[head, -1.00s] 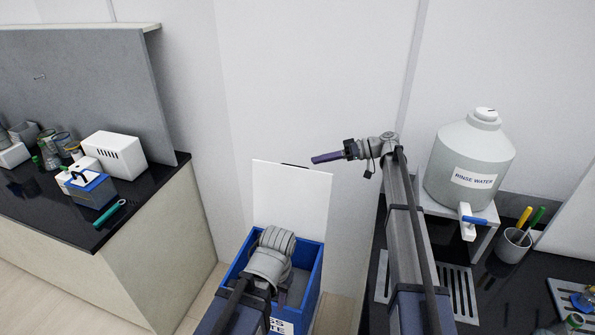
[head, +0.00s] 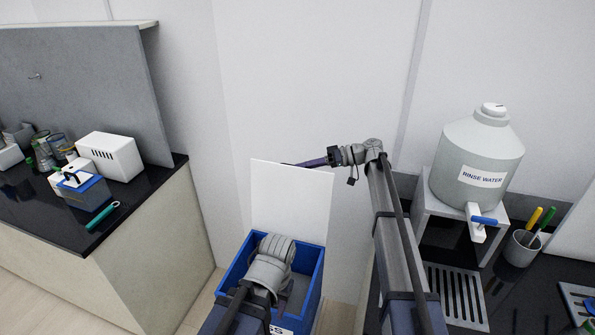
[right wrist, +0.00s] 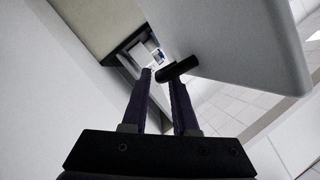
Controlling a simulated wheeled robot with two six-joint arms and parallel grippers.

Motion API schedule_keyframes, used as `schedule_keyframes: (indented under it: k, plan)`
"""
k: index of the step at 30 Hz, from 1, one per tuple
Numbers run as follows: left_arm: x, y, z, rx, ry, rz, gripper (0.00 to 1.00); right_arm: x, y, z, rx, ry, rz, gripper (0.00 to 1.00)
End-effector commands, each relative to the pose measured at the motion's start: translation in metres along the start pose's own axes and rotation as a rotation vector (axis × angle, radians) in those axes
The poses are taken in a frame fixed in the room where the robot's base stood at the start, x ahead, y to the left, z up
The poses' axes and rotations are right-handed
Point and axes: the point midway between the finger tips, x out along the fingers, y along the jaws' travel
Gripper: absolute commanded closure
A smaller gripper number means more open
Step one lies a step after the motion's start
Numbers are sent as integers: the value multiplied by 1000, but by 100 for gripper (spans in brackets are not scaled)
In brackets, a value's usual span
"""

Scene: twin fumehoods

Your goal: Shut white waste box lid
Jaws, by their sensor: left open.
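The waste box (head: 318,270) is blue and stands on the floor at the lower middle of the head view. Its white lid (head: 290,200) stands upright at the back edge, open. My left gripper (head: 278,285) is over the box opening; its wrist hides the fingers from the head view. My right gripper (head: 306,163) reaches left at the lid's top edge, its tips partly hidden behind the lid. In the right wrist view my right gripper (right wrist: 162,78) has its fingers apart, with a black handle (right wrist: 177,68) on the lid (right wrist: 235,45) close by the right fingertip. Contact is unclear.
A rinse water carboy (head: 477,160) stands on a white stand at the right, beside a pen cup (head: 522,247). A dark counter (head: 130,215) with a white device (head: 110,156) is at the left. The wall is close behind the lid.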

Motion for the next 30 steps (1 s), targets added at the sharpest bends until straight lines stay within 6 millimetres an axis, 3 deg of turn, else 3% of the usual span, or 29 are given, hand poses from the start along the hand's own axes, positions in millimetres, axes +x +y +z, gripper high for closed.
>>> schedule_keyframes:
  k: [4,13,21,30]
  plan:
    - [7,1,0,0,0,0,55,20,1,1,0,0,0,73]
    - [7,1,0,0,0,0,55,25,0,0,1,0,0,73]
    - [7,1,0,0,0,0,55,25,0,0,0,0,0,100]
    - [7,1,0,0,0,0,55,25,0,0,0,0,0,100]
